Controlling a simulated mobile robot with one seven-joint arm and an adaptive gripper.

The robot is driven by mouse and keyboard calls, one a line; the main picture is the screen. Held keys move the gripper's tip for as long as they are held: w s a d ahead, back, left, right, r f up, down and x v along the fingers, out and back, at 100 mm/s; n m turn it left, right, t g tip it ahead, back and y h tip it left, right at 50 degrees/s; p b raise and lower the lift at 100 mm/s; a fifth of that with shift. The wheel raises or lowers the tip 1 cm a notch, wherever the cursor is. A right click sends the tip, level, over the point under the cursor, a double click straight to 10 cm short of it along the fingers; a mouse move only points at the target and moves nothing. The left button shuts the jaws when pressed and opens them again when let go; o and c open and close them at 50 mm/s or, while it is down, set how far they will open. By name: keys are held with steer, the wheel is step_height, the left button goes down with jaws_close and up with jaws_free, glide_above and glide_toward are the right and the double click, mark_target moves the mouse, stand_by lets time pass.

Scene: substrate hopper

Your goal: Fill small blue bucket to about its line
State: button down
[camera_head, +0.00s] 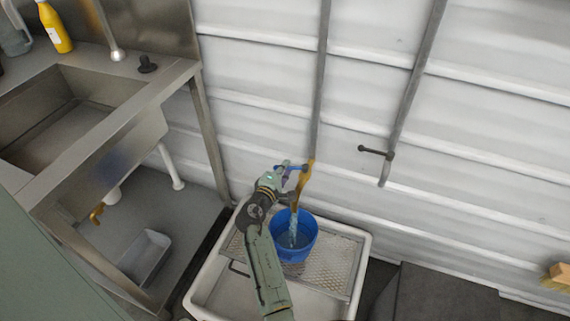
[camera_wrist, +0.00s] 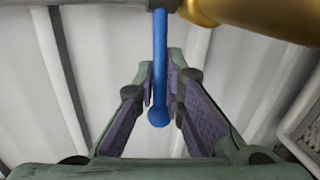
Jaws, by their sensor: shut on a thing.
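The small blue bucket (camera_head: 308,244) stands upright on a metal grate (camera_head: 335,266) over a white basin (camera_head: 362,250). A stream of water (camera_head: 293,228) falls from the brass tap (camera_head: 305,182) into it, and some water shows inside; its fill line cannot be made out. My gripper (camera_head: 284,172) is at the tap, shut on the blue tap handle (camera_head: 293,167). In the wrist view, the blue handle (camera_wrist: 159,75) hangs between the purple finger pads of my gripper (camera_wrist: 160,105), and the brass tap body (camera_wrist: 255,18) is at upper right.
A steel sink (camera_head: 90,110) stands at the left, with a yellow bottle (camera_head: 54,27) on its top. A grey tub (camera_head: 146,256) lies below it. A second pipe with a dark valve (camera_head: 376,152) is on the white wall to the right. A brush (camera_head: 558,277) is at far right.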

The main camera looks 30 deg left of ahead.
steer(key=c, duration=1.7)
jaws_free()
steer(key=shift+o, duration=0.2)
steer(key=v, duration=1.2)
steer(key=shift+a, duration=0.15)
